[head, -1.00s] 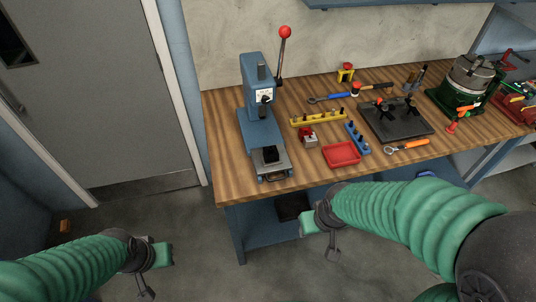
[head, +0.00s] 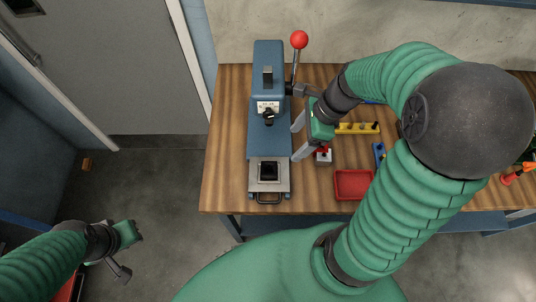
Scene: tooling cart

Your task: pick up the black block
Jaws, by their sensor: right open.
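The black block (head: 268,171) sits on the grey plate (head: 283,185) at the front of the blue arbor press (head: 262,65). My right gripper (head: 294,144) is open and empty. Its two fingers are spread and point down and left beside the press, a little behind and to the right of the block, apart from it. My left gripper (head: 132,234) hangs over the floor at the lower left, far from the block. Its fingers are too unclear to tell its opening.
The press lever with a red knob (head: 299,39) rises close behind my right gripper. A red-topped clamp (head: 323,156), a yellow rack (head: 357,128) and a red tray (head: 353,185) lie to the right. My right arm hides much of the wooden bench (head: 229,150).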

